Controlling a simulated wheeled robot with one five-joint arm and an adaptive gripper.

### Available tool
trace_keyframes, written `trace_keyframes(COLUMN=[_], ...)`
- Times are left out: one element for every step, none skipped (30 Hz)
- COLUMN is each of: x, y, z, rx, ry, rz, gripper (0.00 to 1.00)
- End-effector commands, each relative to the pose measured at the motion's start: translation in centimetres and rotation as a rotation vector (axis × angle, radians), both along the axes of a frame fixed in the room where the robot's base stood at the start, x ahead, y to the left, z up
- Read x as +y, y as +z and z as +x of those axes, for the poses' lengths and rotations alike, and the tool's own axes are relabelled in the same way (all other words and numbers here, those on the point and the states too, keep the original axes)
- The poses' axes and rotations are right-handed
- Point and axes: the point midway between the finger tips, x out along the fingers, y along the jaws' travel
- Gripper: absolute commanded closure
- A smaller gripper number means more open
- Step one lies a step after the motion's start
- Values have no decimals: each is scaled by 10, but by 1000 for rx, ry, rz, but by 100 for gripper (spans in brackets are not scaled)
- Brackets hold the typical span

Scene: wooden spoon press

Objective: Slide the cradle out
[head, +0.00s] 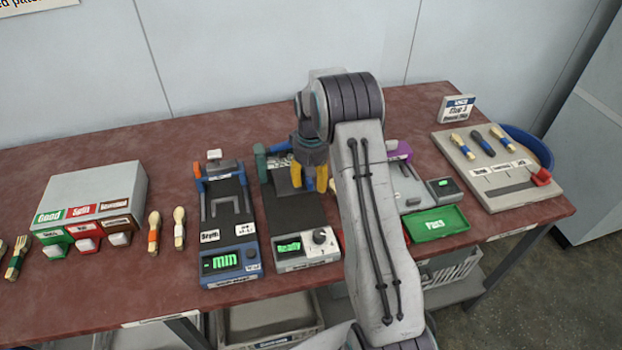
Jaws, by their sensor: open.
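My gripper (309,180) points down, with its yellow fingers apart, over the back part of the dark grey press (295,213) in the middle of the table. This press has a green column at its back left and a light front panel with a small green display and a round knob. A grey piece (296,174) shows by the fingers; I cannot tell whether it is the cradle or whether the fingers touch it. My arm hides the right side of this press. No spoon is visible between the fingers.
A blue device (229,262) stands close on the left. A grey device with a green Pass tray (440,222) is partly behind my arm. Wooden spoons (153,232) and a sorting box (95,192) are at left; a spoon board (492,172) is at right.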

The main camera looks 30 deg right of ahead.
Motion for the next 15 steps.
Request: trace_keyframes(x=[0, 0, 0, 0, 0, 0, 0, 0, 0, 0, 0, 0, 0, 0, 0], y=[-1, -1, -1, -1, -1, -1, -1, -1, -1, -1, -1, -1, -1, -1, -1], z=[0, 0, 0, 0, 0, 0, 0, 0, 0, 0, 0, 0, 0, 0, 0], rx=[1, 0, 0, 0, 0, 0, 0, 0, 0, 0, 0, 0, 0, 0, 0], ry=[0, 0, 0, 0, 0, 0, 0, 0, 0, 0, 0, 0, 0, 0, 0], rz=[0, 0, 0, 0, 0, 0, 0, 0, 0, 0, 0, 0, 0, 0, 0], gripper=[50, 50, 50, 50, 50, 50, 50, 50, 49, 51, 54, 58, 60, 63, 67])
